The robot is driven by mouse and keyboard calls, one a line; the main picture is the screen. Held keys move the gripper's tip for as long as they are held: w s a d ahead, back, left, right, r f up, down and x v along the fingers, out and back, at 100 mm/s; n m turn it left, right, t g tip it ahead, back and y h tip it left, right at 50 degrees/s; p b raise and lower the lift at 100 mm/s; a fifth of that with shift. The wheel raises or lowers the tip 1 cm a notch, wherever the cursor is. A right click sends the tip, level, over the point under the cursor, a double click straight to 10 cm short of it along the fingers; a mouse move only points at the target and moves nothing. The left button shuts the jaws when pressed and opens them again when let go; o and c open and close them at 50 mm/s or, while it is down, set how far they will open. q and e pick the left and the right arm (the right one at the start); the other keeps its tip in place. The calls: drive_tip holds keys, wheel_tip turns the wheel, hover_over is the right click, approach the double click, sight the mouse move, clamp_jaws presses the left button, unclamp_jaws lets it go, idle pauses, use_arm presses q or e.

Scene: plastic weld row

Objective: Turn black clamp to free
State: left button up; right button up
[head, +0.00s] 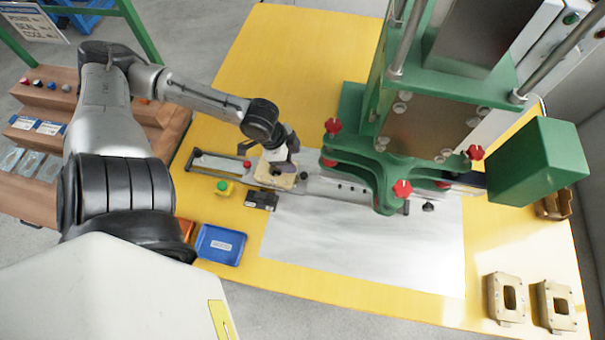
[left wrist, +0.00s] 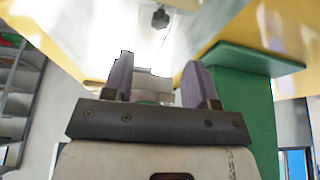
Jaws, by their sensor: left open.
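My left gripper (head: 283,168) is over a tan part (head: 270,178) at the left end of the grey slide rail. In the left wrist view its two purple fingers (left wrist: 160,85) stand apart, with a pale shape seen between them. A small black knob (head: 428,206) sits on the rail's right part, in front of the green press, well apart from the gripper. A black block-shaped piece (head: 262,199) lies just in front of the gripper. A black knob (left wrist: 160,17) shows beyond the fingers in the left wrist view; I cannot tell which black piece it is. My right gripper is not seen.
The green press (head: 450,120) with red knobs stands right of the gripper. A yellow-green button box (head: 224,187) and blue tray (head: 220,245) are at left. Two tan parts (head: 506,298) lie at the table's right front. The pale sheet (head: 350,250) is clear in front.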

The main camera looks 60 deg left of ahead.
sight(304, 175)
use_arm(q)
drive_tip(key=b+x, duration=0.3)
drive_tip(key=x, duration=0.2)
drive_tip(key=shift+w+f+b, duration=0.15)
drive_tip(key=shift+f+b, duration=0.25)
drive_tip(key=shift+b+x, duration=0.65)
drive_tip(key=shift+x, duration=0.5)
drive_tip(key=shift+d+f, duration=0.1)
drive_tip(key=shift+d, duration=0.05)
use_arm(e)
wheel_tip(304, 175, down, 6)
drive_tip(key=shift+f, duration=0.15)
